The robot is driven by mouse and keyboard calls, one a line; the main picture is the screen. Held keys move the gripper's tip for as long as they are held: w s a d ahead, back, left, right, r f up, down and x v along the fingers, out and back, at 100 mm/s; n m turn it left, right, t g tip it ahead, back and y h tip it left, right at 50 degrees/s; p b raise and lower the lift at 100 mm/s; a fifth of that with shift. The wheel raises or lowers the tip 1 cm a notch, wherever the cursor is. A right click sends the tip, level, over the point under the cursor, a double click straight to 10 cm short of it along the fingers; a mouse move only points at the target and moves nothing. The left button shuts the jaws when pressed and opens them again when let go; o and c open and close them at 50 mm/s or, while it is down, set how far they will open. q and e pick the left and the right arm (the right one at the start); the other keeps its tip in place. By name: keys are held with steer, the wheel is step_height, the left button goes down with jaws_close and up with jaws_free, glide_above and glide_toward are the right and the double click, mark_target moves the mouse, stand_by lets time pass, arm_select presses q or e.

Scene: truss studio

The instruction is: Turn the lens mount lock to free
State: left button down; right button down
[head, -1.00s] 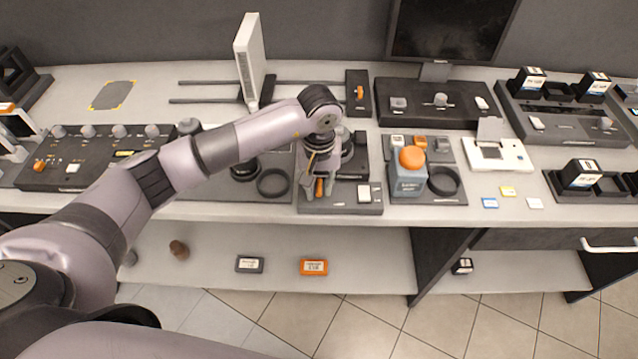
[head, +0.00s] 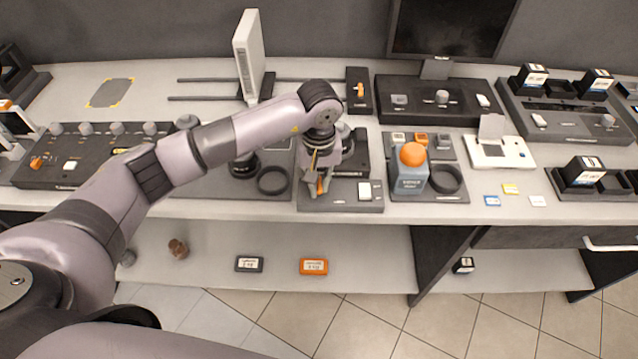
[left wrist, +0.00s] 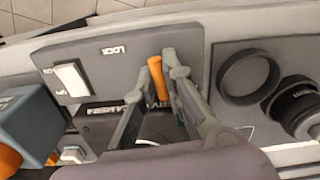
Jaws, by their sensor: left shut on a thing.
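The lens mount lock shows as an orange lever (left wrist: 158,78) on a dark grey plate (left wrist: 100,42) marked LOCK in the left wrist view. My left gripper (head: 318,190) reaches down to the plate (head: 342,207) from above and is shut on the orange lever. In the left wrist view its two fingers (left wrist: 154,80) stand on either side of the lever. The fingers and arm hide part of the plate and the camera body behind it. My right gripper is not in view.
A white switch (left wrist: 70,76) sits on the same plate. A black ring (head: 273,181) and a lens (head: 243,165) stand left of it in the head view. A blue-grey block with an orange knob (head: 411,178) stands close on the right.

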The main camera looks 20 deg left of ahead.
arm_select(q)
steer(key=n+b, duration=0.5)
steer(key=shift+f, duration=0.25)
steer(key=n+b, duration=0.2)
steer(key=shift+n+b, duration=0.4)
steer(key=n+b, duration=0.3)
steer(key=n, duration=0.1)
steer(key=shift+r+n, duration=0.1)
steer(key=shift+n, duration=0.2)
steer(key=shift+r+n+b, duration=0.15)
steer(key=shift+n+b, duration=1.2)
steer(key=shift+n, duration=0.85)
steer(key=c, duration=1.7)
jaws_free()
